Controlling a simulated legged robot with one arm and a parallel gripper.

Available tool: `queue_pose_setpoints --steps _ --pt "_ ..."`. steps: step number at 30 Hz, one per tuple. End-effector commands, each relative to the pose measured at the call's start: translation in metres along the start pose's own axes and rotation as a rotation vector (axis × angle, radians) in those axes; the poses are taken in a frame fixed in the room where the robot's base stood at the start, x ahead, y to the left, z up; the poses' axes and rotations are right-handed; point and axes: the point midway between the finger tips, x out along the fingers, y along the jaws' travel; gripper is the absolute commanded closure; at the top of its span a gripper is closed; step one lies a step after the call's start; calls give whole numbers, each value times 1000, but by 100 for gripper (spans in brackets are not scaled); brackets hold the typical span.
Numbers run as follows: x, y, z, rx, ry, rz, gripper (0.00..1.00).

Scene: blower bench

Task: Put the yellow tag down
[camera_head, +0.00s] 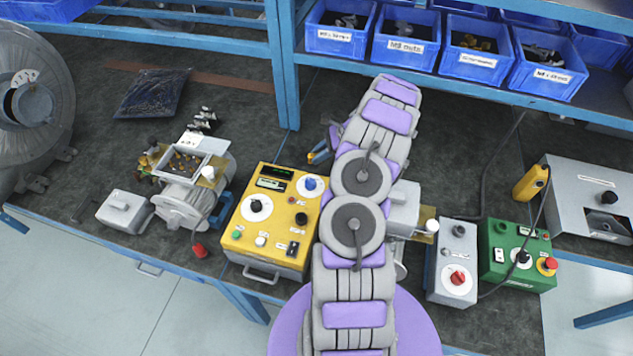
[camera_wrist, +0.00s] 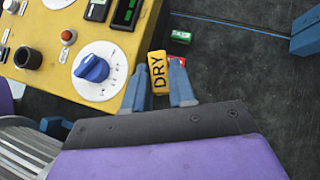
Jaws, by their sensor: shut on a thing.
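The yellow tag (camera_wrist: 158,72), with the word DRY in black, stands between the two blue-grey fingers of my gripper (camera_wrist: 160,78) in the wrist view. My gripper is shut on it, beside the right edge of the yellow control box (camera_wrist: 120,62) with the blue knob. In the head view my gripper (camera_head: 320,153) is small and partly hidden by my arm, just right of and behind the yellow box (camera_head: 265,215). I cannot tell whether the tag touches the bench.
A small green and white item (camera_wrist: 181,37) lies on the dark bench beyond the tag, with a red item (camera_wrist: 177,60) behind the tag. A motor (camera_head: 187,205) stands left of the yellow box. Blue bins (camera_head: 407,45) line the shelf behind. Dark bench is free near the blue post (camera_wrist: 307,36).

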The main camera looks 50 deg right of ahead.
Motion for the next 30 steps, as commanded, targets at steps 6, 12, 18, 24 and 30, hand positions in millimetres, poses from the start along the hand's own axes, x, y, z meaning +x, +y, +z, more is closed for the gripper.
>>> queue_pose_setpoints --steps 6,12,18,24,30 --pt "42 3 -38 2 2 2 100" --pt "67 4 -61 0 7 -4 100" --pt "76 2 -73 2 2 -2 100" --pt "91 1 -89 2 1 1 100" --pt "103 2 -100 1 3 -2 100"
